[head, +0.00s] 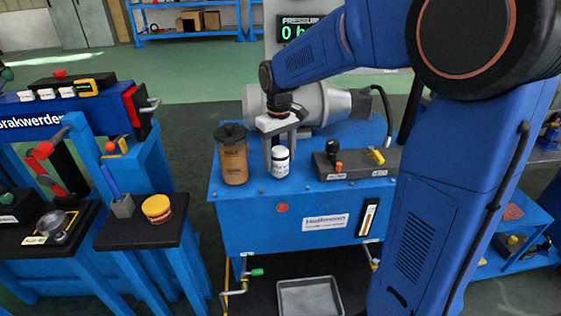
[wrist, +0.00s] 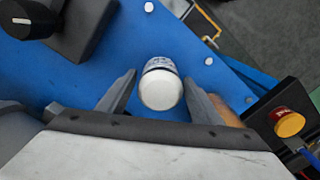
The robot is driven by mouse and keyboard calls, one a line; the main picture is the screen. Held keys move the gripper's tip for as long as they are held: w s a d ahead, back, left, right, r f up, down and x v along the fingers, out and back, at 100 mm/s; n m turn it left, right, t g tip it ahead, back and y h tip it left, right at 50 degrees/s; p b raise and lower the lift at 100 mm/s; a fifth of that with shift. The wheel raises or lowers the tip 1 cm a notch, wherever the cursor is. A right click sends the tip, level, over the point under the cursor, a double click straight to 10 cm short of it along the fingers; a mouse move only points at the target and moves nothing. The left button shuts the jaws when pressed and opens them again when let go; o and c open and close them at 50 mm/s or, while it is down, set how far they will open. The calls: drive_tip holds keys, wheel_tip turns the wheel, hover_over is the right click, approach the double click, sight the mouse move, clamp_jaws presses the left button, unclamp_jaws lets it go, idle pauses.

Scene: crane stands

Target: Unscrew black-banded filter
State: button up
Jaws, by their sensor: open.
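A white cylinder with a dark band or print, apparently the black-banded filter (head: 280,162), stands upright on the blue bench (head: 262,232). In the wrist view, the round white end of the filter (wrist: 160,90) shows between the fingers. My gripper (head: 281,149) points down over the filter in the head view. In the wrist view, my gripper (wrist: 160,78) is open, one finger on each side of the filter, with visible gaps. The lower joint of the filter is too small to make out.
A brown canister with a black lid (head: 233,160) stands close left of the filter. A grey motor housing (head: 315,103) lies behind, and a black control panel (head: 355,162) is at right. A grey tray (head: 310,297) sits below. A small stand holds a yellow-topped part (head: 156,207).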

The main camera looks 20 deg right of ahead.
drive_tip(key=c, duration=1)
drive_tip(key=shift+r, duration=0.1)
drive_tip(key=n, duration=0.4)
drive_tip(key=shift+n, duration=0.6)
drive_tip(key=shift+n, duration=2.5)
